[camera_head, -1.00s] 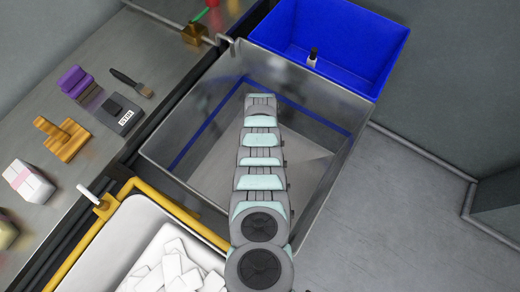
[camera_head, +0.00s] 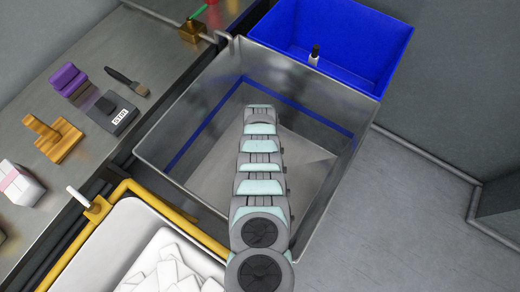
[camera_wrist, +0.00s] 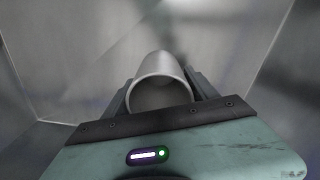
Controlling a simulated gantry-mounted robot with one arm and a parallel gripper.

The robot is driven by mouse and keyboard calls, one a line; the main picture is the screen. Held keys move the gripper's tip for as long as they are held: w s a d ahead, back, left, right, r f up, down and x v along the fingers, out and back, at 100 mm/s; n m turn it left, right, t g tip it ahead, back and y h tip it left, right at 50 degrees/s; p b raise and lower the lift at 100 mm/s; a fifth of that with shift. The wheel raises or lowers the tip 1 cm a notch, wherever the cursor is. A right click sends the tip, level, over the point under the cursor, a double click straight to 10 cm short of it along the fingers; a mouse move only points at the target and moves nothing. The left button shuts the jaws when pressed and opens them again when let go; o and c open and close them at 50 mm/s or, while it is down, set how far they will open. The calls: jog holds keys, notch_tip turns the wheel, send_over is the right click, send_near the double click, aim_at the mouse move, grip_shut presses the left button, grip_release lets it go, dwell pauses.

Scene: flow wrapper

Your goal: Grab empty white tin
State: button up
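The white tin (camera_wrist: 160,72) shows in the wrist view as a pale grey-white cylinder. Its round open end faces the camera, and the inside looks empty. My gripper (camera_wrist: 160,82) has one finger on each side of the tin, close to its wall. I cannot tell if the fingers press on it or stand slightly apart. In the head view my arm reaches into the metal bin, and it hides the gripper and the tin.
The metal bin (camera_head: 182,122) has steep walls around my arm. A blue bin (camera_head: 350,45) adjoins it behind. A steel counter (camera_head: 85,120) at left carries a brush (camera_head: 122,78) and blocks. A white tub (camera_head: 85,262) of white pieces stands at front left.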

jog(key=c, duration=1.1)
jog(key=shift+o, duration=0.2)
jog(key=shift+r, duration=0.1)
